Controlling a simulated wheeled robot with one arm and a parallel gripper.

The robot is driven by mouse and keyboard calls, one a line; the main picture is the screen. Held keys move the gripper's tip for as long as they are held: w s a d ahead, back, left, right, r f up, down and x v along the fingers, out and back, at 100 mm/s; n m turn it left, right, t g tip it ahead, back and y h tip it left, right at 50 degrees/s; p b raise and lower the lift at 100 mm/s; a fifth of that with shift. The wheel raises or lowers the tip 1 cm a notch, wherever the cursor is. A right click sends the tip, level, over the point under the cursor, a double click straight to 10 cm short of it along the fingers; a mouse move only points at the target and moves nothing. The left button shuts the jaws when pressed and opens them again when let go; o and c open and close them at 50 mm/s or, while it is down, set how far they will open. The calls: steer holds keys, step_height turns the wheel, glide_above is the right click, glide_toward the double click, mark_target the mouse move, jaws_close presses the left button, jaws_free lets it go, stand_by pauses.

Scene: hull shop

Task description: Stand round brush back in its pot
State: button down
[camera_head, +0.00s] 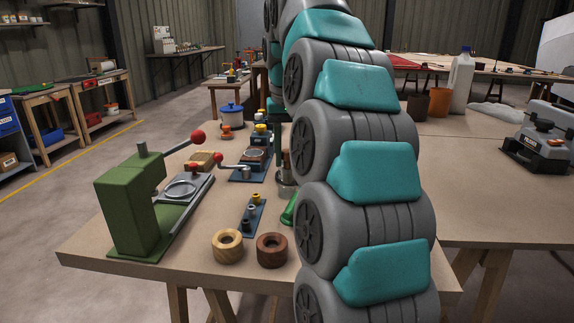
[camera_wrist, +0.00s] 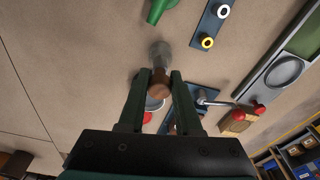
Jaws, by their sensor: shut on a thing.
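In the wrist view my gripper (camera_wrist: 162,76) is shut on a brown wooden piece (camera_wrist: 160,90), which I take for the handle of the round brush. A grey cylindrical part (camera_wrist: 160,54) shows just beyond it. In the head view an upright brown and grey piece (camera_head: 286,165) shows beside my arm, low over the table; my arm hides most of it and the gripper. Whether it touches the table is unclear. An orange pot (camera_head: 440,103) and a dark brown pot (camera_head: 418,107) stand at the right behind my arm. Which pot is the brush's own I cannot tell.
A green press (camera_head: 128,210) with a red knob stands at the table's left. Two wooden rings (camera_head: 228,246) lie at the front. A blue plate with small posts (camera_head: 253,218) and a blue-lidded pot (camera_head: 232,115) are nearby. A white jug (camera_head: 461,80) stands behind right.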

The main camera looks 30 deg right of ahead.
mark_target(287, 167)
steer(key=f+b, duration=0.2)
steer(key=f, duration=0.1)
steer(key=shift+w, duration=0.2)
steer(key=shift+w+d+f, duration=0.1)
steer(key=shift+f, duration=0.1)
steer(key=c, duration=0.6)
jaws_free()
steer(key=shift+r, duration=0.1)
